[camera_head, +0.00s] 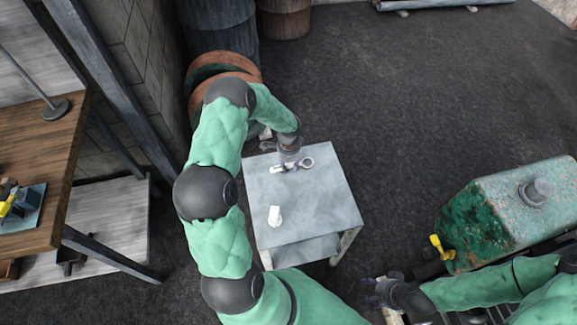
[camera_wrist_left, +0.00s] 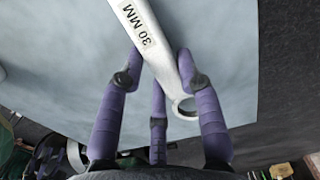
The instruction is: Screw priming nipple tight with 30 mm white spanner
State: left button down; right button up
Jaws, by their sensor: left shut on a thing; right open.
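The white spanner (camera_wrist_left: 165,60), labelled "30 MM", lies between the purple fingers of my left gripper (camera_wrist_left: 160,58), which is shut on it. Its ring end (camera_wrist_left: 185,106) points back toward the wrist. In the head view, my left gripper (camera_head: 289,164) is at the far part of a small grey table, with the ring end (camera_head: 308,162) showing to its right. I cannot tell whether the spanner still touches the tabletop. My right gripper (camera_head: 383,290) is open and empty, low beside the green machine. I cannot make out the priming nipple.
The small grey table (camera_head: 315,205) also bears a short white object (camera_head: 274,216). A worn green machine (camera_head: 500,215) with a yellow-handled part (camera_head: 441,247) stands at the right. A wooden workbench (camera_head: 40,150) is at the left, barrels (camera_head: 220,25) behind. The floor between is clear.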

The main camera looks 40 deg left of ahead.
aim_at(289, 165)
pick_arm(q)
jog(key=shift+r+p, duration=1.1)
jog(key=shift+r, duration=0.65)
dwell(0.6)
